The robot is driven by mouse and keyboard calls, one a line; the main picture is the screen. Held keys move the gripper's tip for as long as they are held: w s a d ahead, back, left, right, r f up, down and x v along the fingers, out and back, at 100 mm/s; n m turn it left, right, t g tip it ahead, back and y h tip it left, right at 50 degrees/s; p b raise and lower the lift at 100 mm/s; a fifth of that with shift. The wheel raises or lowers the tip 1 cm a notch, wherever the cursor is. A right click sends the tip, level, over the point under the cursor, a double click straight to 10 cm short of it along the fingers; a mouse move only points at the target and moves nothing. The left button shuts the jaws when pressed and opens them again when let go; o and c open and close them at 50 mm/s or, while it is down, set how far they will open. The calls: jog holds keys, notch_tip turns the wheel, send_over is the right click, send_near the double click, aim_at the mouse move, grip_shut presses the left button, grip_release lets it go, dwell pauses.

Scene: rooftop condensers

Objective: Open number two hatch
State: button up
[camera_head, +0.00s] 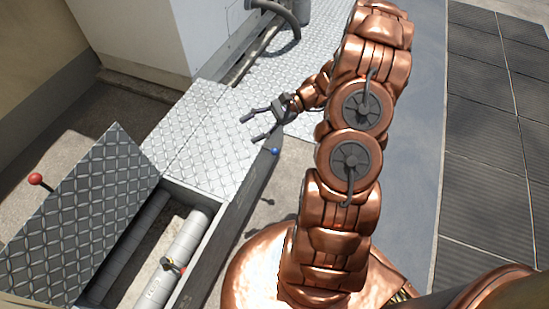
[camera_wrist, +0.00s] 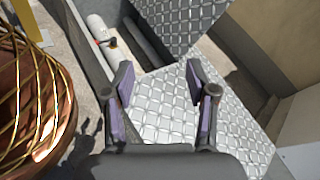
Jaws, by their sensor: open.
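No hatch number is readable in either view. A diamond-plate lid with a red ball handle (camera_head: 35,179) stands tilted open (camera_head: 85,215) at the left of a long metal trough. Beside it, diamond-plate panels (camera_head: 205,140) lie flat and closed over the trough. A blue ball knob (camera_head: 274,151) sits at their near right edge. My gripper (camera_head: 249,129) is open and empty above the closed panels, a little beyond the blue knob. In the wrist view, its spread fingers (camera_wrist: 160,70) frame bare plate, and I cannot make out the blue knob there.
The open trough bay holds pale pipes (camera_head: 187,245) and a small valve (camera_head: 173,266) with a red end. A white cabinet (camera_head: 160,40) and dark hoses (camera_head: 280,15) stand behind the panels. Dark slatted panels (camera_head: 490,150) lie at the right, past a grey strip of floor.

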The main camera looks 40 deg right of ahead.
jog(key=w+d+f+m+t+b, duration=0.1)
jog(key=d+f+m+t+b, duration=0.55)
jog(key=f, duration=0.65)
jog(key=m+t+h+b, duration=0.2)
jog(key=m+t+b, duration=0.1)
jog(key=t+b, duration=0.1)
send_near(274, 150)
jog(key=w+a+f, duration=0.1)
jog(key=w, duration=0.1)
jog(key=shift+m+h, duration=0.25)
jog(key=shift+h, duration=0.05)
jog(key=shift+b+x, duration=1.35)
jog(key=shift+x, duration=2.5)
jog(key=shift+s+a+f, duration=0.1)
jog(key=shift+f, duration=0.05)
grip_shut()
